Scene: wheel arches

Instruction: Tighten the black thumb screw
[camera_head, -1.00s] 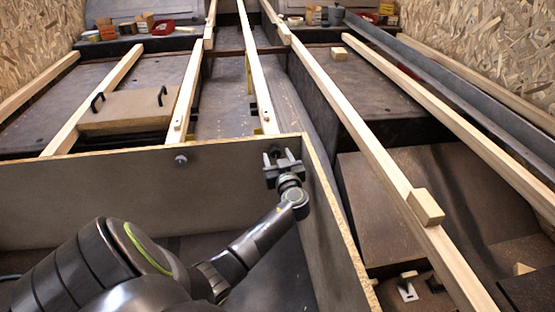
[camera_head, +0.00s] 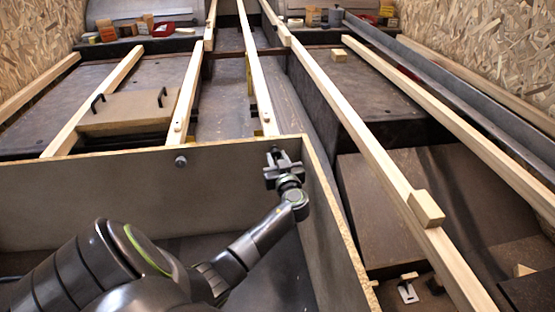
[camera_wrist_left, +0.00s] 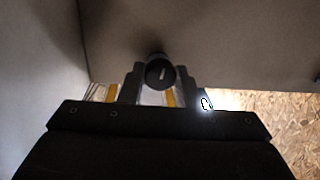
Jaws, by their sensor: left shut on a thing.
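My left gripper (camera_head: 279,165) is at the right end of the grey front panel, close to the inner corner. In the left wrist view its jaws (camera_wrist_left: 160,84) are shut on the black thumb screw (camera_wrist_left: 160,72), a round knob with a pale slot mark on its face. In the head view the gripper mostly hides this screw. Another dark round knob (camera_head: 180,161) sits on the same panel further left, apart from the gripper. My right gripper is not in view.
The grey panel (camera_head: 90,195) has a bare wood top edge and meets a side panel (camera_head: 325,225) right of my arm. Long wooden battens (camera_head: 385,165) run away beyond it. A wooden block (camera_head: 426,207) sits on one batten. A board with black handles (camera_head: 125,112) lies at the left.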

